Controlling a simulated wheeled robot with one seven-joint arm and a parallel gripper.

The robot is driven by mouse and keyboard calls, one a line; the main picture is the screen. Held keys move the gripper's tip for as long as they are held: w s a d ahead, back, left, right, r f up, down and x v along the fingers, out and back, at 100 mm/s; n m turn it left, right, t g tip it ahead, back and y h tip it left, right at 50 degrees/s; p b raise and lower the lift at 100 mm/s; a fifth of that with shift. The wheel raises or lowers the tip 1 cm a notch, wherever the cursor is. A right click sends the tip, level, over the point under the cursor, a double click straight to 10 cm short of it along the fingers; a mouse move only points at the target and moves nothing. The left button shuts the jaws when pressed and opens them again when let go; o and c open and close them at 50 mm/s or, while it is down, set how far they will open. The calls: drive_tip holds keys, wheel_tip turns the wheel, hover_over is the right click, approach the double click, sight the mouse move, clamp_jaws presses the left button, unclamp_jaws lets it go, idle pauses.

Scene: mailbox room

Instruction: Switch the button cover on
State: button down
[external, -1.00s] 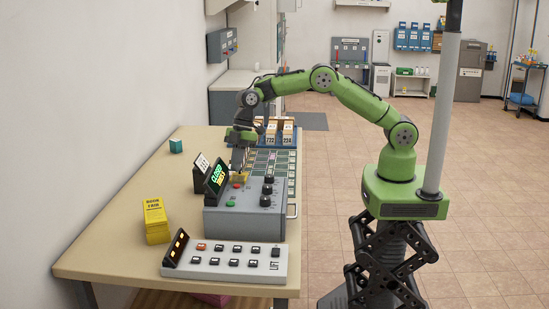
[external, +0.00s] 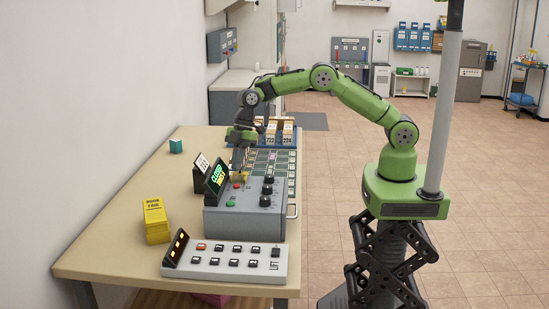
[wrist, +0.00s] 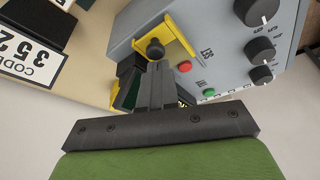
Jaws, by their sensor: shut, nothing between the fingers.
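The button cover (wrist: 180,36) is a yellow hinged guard on the grey control box (external: 245,222). In the wrist view it frames a dark round knob (wrist: 155,48). In the external view the cover (external: 240,177) is small and partly hidden by my gripper. My gripper (wrist: 158,66) is shut and empty, its fingertips right by the dark knob and the cover's open side. I cannot tell if they touch. In the external view my gripper (external: 238,170) points down at the back left of the box.
A red button (wrist: 184,66) and a green button (wrist: 209,92) lie beside the cover. Black dials (wrist: 262,50) stand on the same panel. A "CLOSED" display (external: 216,175) and a code sign stand close left of my gripper.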

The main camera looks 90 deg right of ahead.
sight(232, 178)
drive_tip(key=a+p, duration=0.1)
drive_tip(key=w+r+p, duration=0.1)
drive_tip(key=a+p, duration=0.1)
drive_tip(key=shift+w+a+r, duration=0.3)
drive_tip(key=s+d+r+m, duration=0.1)
drive_tip(key=s+r, duration=0.2)
drive_tip(key=r, duration=0.3)
drive_tip(key=s+d+r+m+t+h, duration=0.1)
drive_tip(key=s+r, duration=0.2)
drive_tip(key=r, duration=0.3)
drive_tip(key=s+d+r+m, duration=0.1)
drive_tip(key=s+d+r, duration=0.1)
drive_tip(key=s+r, duration=0.35)
drive_tip(key=s+d+r+m+t+h, duration=0.1)
drive_tip(key=s+d+r+m, duration=0.15)
drive_tip(key=s, duration=0.65)
drive_tip(key=s+d+r+m+t+h, duration=0.1)
drive_tip(key=s+d+r+m, duration=0.2)
drive_tip(key=s, duration=0.5)
drive_tip(key=s+d+f+m, duration=0.1)
drive_tip(key=s+f+m, duration=0.3)
drive_tip(key=s, duration=0.7)
drive_tip(key=shift+s+d+f+t+h, duration=0.15)
drive_tip(key=shift+d+f+t+h, duration=0.15)
drive_tip(key=shift+d+f+t, duration=0.15)
